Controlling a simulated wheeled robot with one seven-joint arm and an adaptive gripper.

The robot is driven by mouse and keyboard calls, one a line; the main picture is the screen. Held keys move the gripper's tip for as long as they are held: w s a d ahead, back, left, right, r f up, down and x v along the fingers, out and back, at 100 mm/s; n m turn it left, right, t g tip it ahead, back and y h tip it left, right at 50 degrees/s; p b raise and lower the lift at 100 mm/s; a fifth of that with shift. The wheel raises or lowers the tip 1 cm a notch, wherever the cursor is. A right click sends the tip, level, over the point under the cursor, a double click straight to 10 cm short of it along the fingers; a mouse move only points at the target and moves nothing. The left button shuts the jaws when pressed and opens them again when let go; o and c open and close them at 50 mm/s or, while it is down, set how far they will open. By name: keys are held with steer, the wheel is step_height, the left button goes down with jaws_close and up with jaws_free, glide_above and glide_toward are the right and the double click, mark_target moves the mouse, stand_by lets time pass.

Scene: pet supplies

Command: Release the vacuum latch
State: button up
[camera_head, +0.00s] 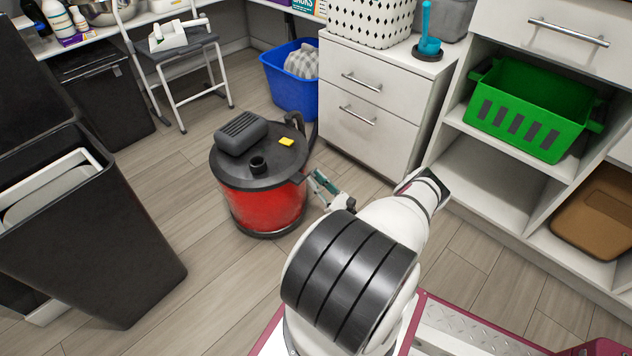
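The vacuum (265,207) is a red drum with a black lid (285,162), standing upright on the floor in the middle of the head view. The lid carries a dark ribbed motor housing (241,132), a round port and a small yellow piece (286,142). I cannot make out a latch clearly; the lid's rim on the side by my gripper is partly hidden. My gripper (314,181) is low at the vacuum's right side, its fingertips close to the drum just below the lid. I cannot tell whether it touches or how far its fingers are apart.
A tall black bin (110,245) stands at the left. A blue bin (290,95) with a grey cloth is behind the vacuum. A white drawer cabinet (375,105) and shelves with a green basket (530,107) bound the right. Floor in front of the vacuum is clear.

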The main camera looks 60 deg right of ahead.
steer(key=shift+o, duration=0.6)
steer(key=shift+a, duration=0.15)
steer(key=s+a+f, duration=0.1)
steer(key=s, duration=0.7)
steer(key=s+a+f, duration=0.1)
steer(key=s, duration=0.7)
steer(key=shift+a+f, duration=0.25)
steer(key=shift+c, duration=0.2)
